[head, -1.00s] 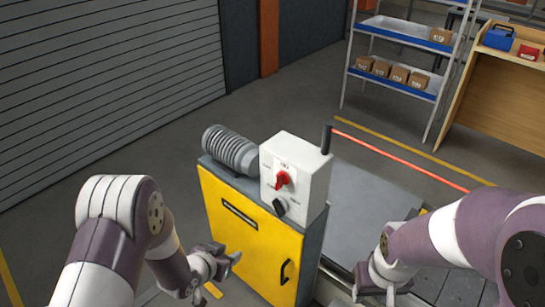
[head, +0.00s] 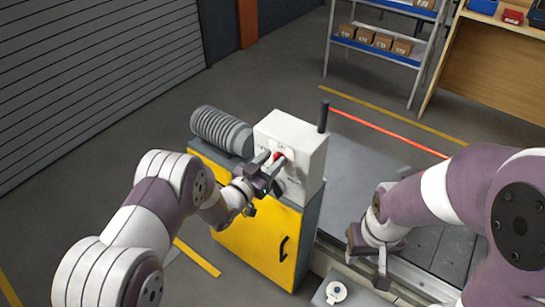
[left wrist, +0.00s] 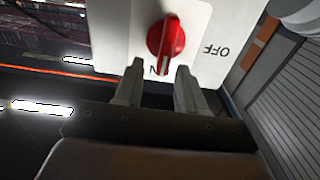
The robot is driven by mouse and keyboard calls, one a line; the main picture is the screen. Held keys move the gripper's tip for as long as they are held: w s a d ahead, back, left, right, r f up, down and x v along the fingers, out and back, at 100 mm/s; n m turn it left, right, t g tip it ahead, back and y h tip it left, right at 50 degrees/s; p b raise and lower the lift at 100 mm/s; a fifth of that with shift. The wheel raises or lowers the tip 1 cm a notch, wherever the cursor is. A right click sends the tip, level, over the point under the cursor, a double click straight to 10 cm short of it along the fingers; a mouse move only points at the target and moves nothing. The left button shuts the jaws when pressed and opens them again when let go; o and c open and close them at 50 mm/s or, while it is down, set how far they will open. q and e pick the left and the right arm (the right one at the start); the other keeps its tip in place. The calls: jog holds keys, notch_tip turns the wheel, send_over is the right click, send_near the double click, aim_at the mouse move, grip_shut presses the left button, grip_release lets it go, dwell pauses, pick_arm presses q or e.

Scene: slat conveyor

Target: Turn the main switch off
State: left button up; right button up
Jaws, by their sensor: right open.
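The main switch is a red rotary knob (head: 277,155) on the front of a white switch box (head: 303,140), partly hidden by my left gripper in the head view. In the left wrist view the red knob (left wrist: 166,40) lies just beyond the fingertips, its white mark toward a half-hidden label ending in "N". An upside-down "OFF" label (left wrist: 216,51) is to its right. My left gripper (left wrist: 160,68) is open, its fingers apart with the knob ahead of the gap; contact is unclear. My right gripper (head: 366,262) is open and empty, low at the right, away from the box.
The box stands on a yellow cabinet (head: 256,243) with a grey motor (head: 221,130) beside it. A dark post (head: 323,117) rises at the box's right edge. The conveyor (head: 425,245) lies right of it. A shelf (head: 385,50) and wooden bench (head: 497,60) stand behind.

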pick_arm(q)
jog(key=shift+w+d, duration=0.15)
jog(key=shift+w, duration=0.1)
jog(key=shift+w+f, duration=0.1)
jog(key=shift+w, duration=0.05)
grip_shut()
